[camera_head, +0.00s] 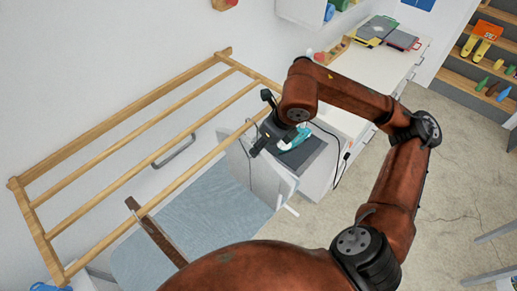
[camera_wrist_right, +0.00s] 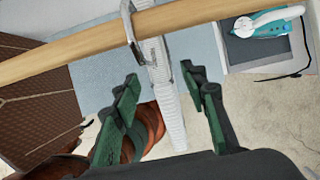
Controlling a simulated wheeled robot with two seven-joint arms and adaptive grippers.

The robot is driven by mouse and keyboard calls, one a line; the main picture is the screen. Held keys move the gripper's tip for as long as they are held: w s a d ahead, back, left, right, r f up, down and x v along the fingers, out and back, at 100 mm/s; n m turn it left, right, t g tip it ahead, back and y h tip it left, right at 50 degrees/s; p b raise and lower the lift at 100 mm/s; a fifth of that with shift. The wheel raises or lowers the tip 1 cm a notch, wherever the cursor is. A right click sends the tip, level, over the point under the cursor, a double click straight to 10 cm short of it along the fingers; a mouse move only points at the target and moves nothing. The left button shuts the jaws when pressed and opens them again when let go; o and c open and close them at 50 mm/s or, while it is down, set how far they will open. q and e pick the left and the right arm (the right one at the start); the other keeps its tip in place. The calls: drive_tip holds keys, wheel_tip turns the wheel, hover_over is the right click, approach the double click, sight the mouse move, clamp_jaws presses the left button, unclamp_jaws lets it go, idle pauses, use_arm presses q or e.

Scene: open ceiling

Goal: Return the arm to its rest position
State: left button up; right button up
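My right arm, reddish brown, comes up from the lower right in the head view and bends over to the left. Its gripper (camera_head: 258,146) hangs near the wooden rack's right end, beside a grey-white panel (camera_head: 262,182). In the right wrist view the right gripper (camera_wrist_right: 161,80) has its two green fingers spread apart. A pale ribbed strip (camera_wrist_right: 163,95) runs through the gap between them, and I see no finger closed on it. My left gripper is not visible in either view.
A wooden rack (camera_head: 125,142) on the wall lies close left of the gripper; its bar (camera_wrist_right: 75,56) crosses the wrist view. A dark-topped box (camera_head: 305,154) with a teal tool (camera_head: 296,138) stands right of the gripper. A white counter (camera_head: 372,68) is behind. Floor (camera_head: 462,165) at right is open.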

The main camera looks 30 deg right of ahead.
drive_tip(key=v, duration=0.6)
drive_tip(key=shift+r, duration=0.15)
